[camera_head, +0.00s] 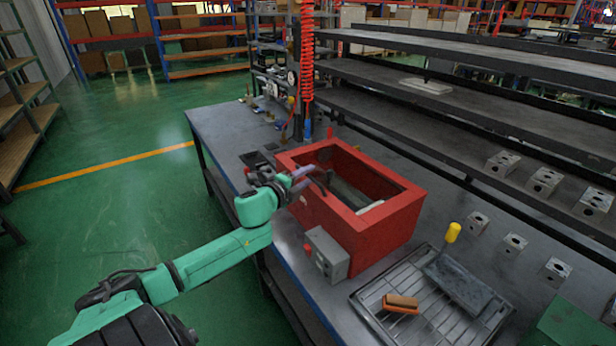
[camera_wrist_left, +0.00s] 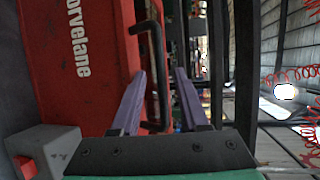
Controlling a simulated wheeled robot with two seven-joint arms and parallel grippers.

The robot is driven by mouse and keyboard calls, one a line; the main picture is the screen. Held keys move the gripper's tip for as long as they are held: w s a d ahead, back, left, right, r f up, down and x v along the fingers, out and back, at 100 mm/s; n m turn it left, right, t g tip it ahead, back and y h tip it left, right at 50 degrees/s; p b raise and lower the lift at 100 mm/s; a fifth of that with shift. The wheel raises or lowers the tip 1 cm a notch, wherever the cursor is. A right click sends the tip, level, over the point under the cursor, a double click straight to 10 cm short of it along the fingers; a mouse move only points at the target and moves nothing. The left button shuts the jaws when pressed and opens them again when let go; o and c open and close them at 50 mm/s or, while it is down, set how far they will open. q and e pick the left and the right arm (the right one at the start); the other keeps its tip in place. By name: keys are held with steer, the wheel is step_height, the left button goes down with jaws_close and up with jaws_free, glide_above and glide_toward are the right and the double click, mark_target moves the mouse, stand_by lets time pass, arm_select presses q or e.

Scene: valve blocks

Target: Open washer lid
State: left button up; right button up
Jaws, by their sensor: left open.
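The washer is a red box (camera_head: 385,228) on the workbench, with a grey control box (camera_head: 326,253) on its front. Its top is a red frame around a wide opening or window. A grey interior shows through it, and I cannot tell whether glass covers it. A black bar handle (camera_head: 327,179) is at the near left edge; it also shows in the left wrist view (camera_wrist_left: 158,70). My left gripper (camera_head: 303,178) is open at this handle. In the left wrist view its purple fingers (camera_wrist_left: 160,90) are apart, with the handle between them. Contact is not clear. My right gripper is out of view.
Metal valve blocks (camera_head: 514,245) stand at right. A red coiled hose (camera_head: 307,60) hangs behind. Dark shelves (camera_head: 470,110) run behind the bench.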

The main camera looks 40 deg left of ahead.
arm_select(q)
steer(key=shift+w+f, duration=0.1)
steer(key=shift+w, duration=0.55)
steer(key=shift+s, duration=0.1)
jaws_close()
stand_by(0.9)
